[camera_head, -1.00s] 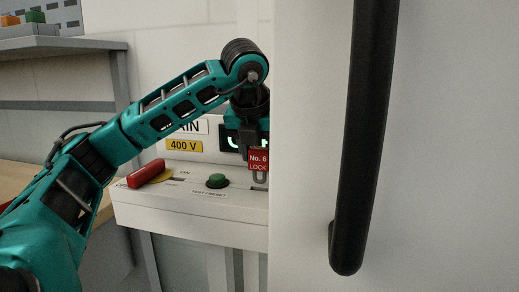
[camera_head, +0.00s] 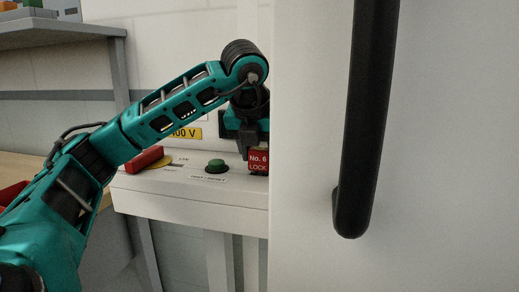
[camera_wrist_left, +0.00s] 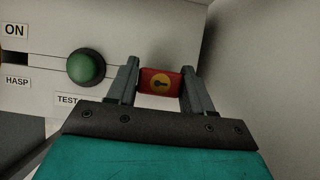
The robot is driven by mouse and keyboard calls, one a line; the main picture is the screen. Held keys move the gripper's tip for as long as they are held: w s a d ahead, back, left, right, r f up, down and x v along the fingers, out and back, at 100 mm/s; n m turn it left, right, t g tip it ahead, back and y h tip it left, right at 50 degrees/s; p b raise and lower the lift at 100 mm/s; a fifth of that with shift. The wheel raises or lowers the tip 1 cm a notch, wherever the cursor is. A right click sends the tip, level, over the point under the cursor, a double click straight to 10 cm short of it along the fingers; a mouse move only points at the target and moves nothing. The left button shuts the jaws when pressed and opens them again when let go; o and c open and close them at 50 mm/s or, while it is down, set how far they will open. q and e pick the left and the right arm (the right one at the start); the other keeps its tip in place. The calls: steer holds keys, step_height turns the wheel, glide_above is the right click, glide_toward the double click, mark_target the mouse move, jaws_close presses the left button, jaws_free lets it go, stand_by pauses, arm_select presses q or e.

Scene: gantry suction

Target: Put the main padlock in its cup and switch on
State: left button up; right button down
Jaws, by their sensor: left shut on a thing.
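My left gripper (camera_head: 252,150) is shut on a red padlock (camera_head: 258,161) marked "No. 6 LOCK". The padlock is low over the right part of a white switch box; whether it touches the box cannot be told. In the left wrist view my two fingers (camera_wrist_left: 160,82) grip the padlock (camera_wrist_left: 159,81), whose yellow keyhole face shows. A red switch handle (camera_head: 145,159) lies at the left on the box's top. A cup is not visible. My right gripper is not in view.
A green button (camera_head: 216,166) sits on the box top (camera_head: 190,194), left of the padlock; it also shows in the left wrist view (camera_wrist_left: 86,67). A large white door (camera_head: 450,150) with a black handle (camera_head: 367,120) hides the box's right end. A shelf (camera_head: 60,35) stands at upper left.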

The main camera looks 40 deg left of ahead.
arm_select(q)
steer(key=shift+f, duration=0.45)
steer(key=o, duration=1.2)
steer(key=p+v, duration=0.5)
steer(key=v, duration=0.8)
steer(key=shift+p, duration=0.3)
steer(key=shift+c, duration=0.5)
